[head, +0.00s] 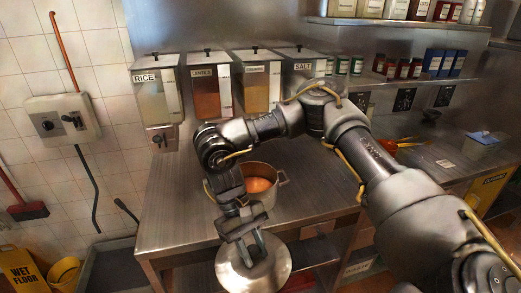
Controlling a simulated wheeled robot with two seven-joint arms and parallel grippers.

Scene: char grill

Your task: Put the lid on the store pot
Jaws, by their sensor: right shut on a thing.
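A metal pot (265,205) stands upright on the steel counter with its top open. Orange contents show inside it, and a side handle shows at its right. My right arm comes in from the right, and its wrist partly hides the pot's left side. My right gripper (255,248) points down and is shut on the round metal lid (278,276). The lid is below the pot in the picture, apart from it, near the counter's front edge. The grip point on the lid is partly hidden by the fingers. My left gripper is not in view.
The steel counter (180,215) has free room left of the pot. Several labelled dispensers, one marked RICE (158,90), stand behind it. Shelves with jars and boxes (445,62) are at the back right. A blue-lidded container (483,143) stands at the right.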

